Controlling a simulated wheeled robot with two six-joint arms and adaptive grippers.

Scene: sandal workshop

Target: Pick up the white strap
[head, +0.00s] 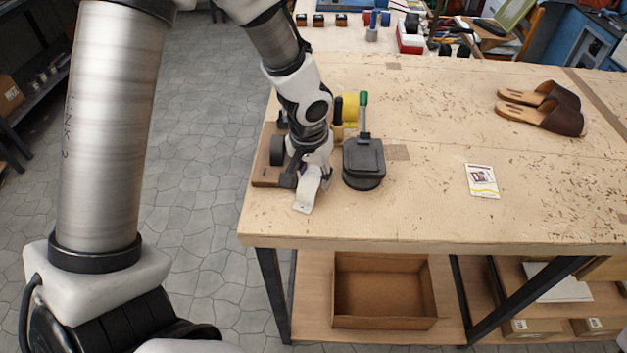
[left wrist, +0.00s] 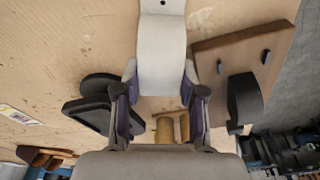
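The white strap (head: 307,192) is a curved white band at the near left part of the workbench; it also shows in the left wrist view (left wrist: 162,50), with a small dark hole near its far end. My left gripper (head: 313,172) points down over the bench. In the left wrist view its fingers (left wrist: 161,88) sit on both sides of the strap, close against its edges, and look closed on it. The finger contact is partly hidden in the head view. My right gripper is in neither view.
A brown board with black parts (head: 267,172) lies left of the gripper. A black stand with a green-topped handle (head: 364,160) is close on the right. A yellow roll (head: 348,108) is behind. A card (head: 482,180) and brown sandals (head: 545,112) lie farther right; the bench between is mostly clear.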

